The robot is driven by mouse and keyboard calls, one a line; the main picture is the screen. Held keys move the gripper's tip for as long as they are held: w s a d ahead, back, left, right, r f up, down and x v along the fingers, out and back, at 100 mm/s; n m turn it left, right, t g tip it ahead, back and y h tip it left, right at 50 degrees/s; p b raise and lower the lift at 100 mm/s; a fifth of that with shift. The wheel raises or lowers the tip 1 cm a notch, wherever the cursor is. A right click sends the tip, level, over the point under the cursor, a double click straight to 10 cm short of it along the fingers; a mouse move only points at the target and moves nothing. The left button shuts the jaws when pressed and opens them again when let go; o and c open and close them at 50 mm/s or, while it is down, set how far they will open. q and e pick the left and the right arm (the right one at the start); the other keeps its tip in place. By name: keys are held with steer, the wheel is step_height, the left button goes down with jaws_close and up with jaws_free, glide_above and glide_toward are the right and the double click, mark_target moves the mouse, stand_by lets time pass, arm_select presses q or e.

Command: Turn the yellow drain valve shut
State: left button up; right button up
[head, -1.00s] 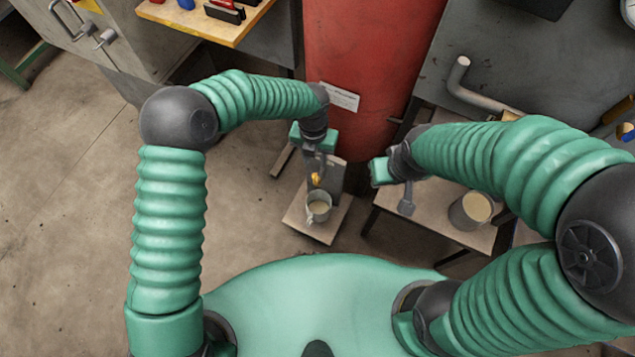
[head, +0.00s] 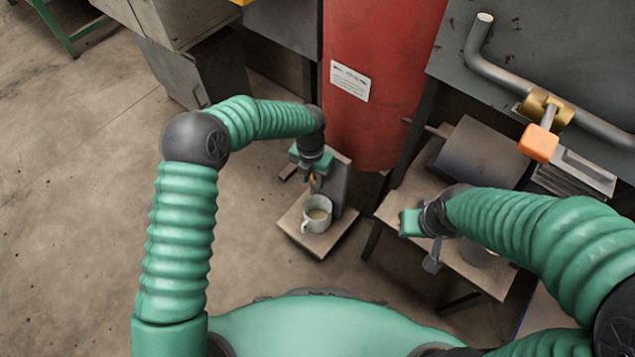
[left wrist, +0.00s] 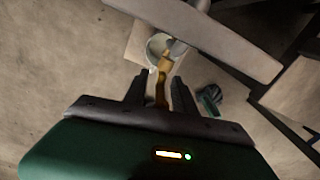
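The yellow drain valve (head: 314,183) shows as a small yellow spot under my left gripper (head: 313,176) in the head view. In the left wrist view the brassy yellow valve (left wrist: 161,88) stands between the two dark fingers of my left gripper (left wrist: 158,92). Those fingers are apart, with a gap on each side of the valve. A light mug (head: 317,214) holding tan liquid stands below the valve. The mug also shows beyond the valve in the left wrist view (left wrist: 154,52). My right gripper (head: 432,262) hangs at the right; its finger opening is unclear.
The mug is on a small square base (head: 322,245) with a grey upright behind it. A red cylinder (head: 375,70) rises behind. At the right are a low table (head: 480,275), a grey pipe (head: 497,72) and an orange-handled valve (head: 538,143). Open floor lies left.

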arm_select(q)
steer(key=shift+a, duration=0.1)
steer(key=shift+c, duration=1)
steer(key=c, duration=0.5)
steer(key=shift+d, duration=0.2)
steer(key=shift+w+r, duration=0.1)
steer(key=shift+r, duration=0.05)
